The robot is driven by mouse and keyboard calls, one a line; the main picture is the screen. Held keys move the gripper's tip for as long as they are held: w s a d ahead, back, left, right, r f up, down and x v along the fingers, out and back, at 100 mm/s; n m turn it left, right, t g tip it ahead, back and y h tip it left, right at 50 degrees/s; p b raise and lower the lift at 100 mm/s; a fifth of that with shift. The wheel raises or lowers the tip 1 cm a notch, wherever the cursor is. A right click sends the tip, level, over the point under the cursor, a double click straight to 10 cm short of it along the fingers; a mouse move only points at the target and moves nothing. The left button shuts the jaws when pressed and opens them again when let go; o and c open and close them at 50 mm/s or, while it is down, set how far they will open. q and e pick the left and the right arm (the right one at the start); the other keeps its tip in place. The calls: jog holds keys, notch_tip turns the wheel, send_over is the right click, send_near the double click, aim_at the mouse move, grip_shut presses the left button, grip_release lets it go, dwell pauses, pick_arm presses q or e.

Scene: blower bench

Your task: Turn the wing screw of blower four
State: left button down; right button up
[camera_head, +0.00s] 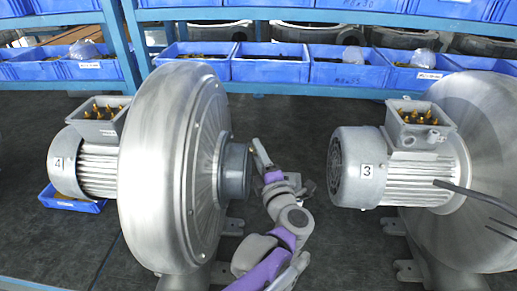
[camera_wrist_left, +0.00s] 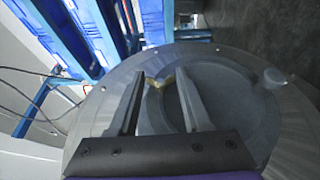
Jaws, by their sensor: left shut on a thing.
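Blower four (camera_head: 172,165), a large silver drum with a motor labelled 4 (camera_head: 58,163), stands at the left in the head view. A dark grey round inlet (camera_head: 236,172) sticks out of its right face. My left gripper (camera_head: 262,157) is just right of this inlet. In the left wrist view the two fingers (camera_wrist_left: 160,80) reach over the blower's round face (camera_wrist_left: 90,125). They are shut on a small brass-coloured piece, which looks like the wing screw (camera_wrist_left: 157,84), at the inlet's rim. The fingers partly hide it.
Blower three (camera_head: 367,170) stands to the right, with dark thin rods (camera_head: 475,195) in front of it. Blue racks with several blue bins (camera_head: 270,65) run along the back. A small blue tray (camera_head: 70,202) lies under blower four's motor. Dark floor lies between the blowers.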

pick_arm(q)
jog(key=shift+w+r+m+g+h+p, duration=0.15)
jog(key=shift+r+m+g+h+p, duration=0.35)
jog(key=shift+g, duration=1.6)
jog(key=shift+w+m+g+h+p, duration=0.25)
jog(key=shift+m+g, duration=0.5)
jog(key=shift+g, duration=1.35)
jog(key=shift+w+r+m+g+h+p, duration=0.1)
jog(key=shift+r+m+g+h+p, duration=0.3)
jog(key=shift+g, duration=1.7)
pick_arm(e)
jog(key=shift+w+r, duration=0.25)
jog(key=shift+r, duration=0.5)
jog(key=shift+w+r, duration=0.2)
jog(key=shift+r, duration=0.55)
pick_arm(q)
jog(key=shift+f+m, duration=0.2)
jog(key=shift+m, duration=0.05)
jog(key=shift+c, duration=1.7)
grip_release()
